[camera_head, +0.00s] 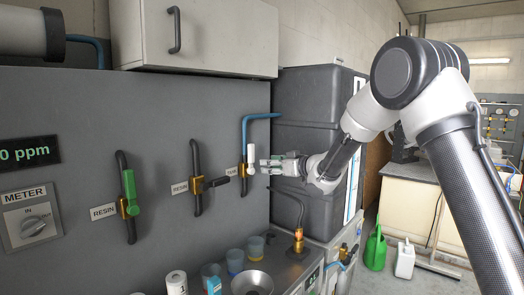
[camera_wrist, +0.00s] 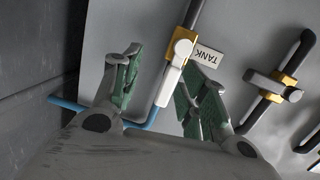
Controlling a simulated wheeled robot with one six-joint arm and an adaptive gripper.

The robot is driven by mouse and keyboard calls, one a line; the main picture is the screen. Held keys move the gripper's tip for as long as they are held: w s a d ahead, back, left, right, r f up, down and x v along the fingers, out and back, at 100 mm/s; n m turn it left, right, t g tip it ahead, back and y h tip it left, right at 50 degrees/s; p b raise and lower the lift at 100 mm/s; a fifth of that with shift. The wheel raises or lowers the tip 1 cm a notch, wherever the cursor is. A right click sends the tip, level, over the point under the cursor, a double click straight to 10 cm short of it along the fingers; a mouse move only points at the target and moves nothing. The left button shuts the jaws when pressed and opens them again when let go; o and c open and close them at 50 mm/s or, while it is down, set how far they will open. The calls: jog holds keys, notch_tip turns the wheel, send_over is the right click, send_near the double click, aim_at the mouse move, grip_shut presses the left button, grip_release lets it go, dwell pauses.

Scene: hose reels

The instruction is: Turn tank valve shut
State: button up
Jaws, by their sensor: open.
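The tank valve has a white lever handle (camera_head: 252,158) on a brass body (camera_head: 243,172), set in a pipe on the grey panel. The lever lies roughly along the pipe. In the wrist view the white lever (camera_wrist: 170,82) and the TANK label (camera_wrist: 209,55) show upside down. My gripper (camera_head: 264,167) is open just right of the lever in the head view. In the wrist view my gripper (camera_wrist: 160,68) has its green-padded fingers spread, one on each side of the lever. I cannot tell whether either finger touches it.
Two RESIN valves stand to the left, one with a green lever (camera_head: 129,190) along its pipe and one with a dark lever (camera_head: 215,183) across it. A dark tank (camera_head: 310,130) stands close right.

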aim_at(253, 152)
jog(key=w+a+r, duration=0.1)
jog(key=a, duration=0.1)
jog(key=w+a+r+y, duration=0.1)
jog(key=a, duration=0.2)
jog(key=w+a+r+y, duration=0.1)
jog(key=a+r, duration=0.1)
jog(key=shift+w+a, duration=0.3)
jog(key=shift+a, duration=0.1)
grip_shut()
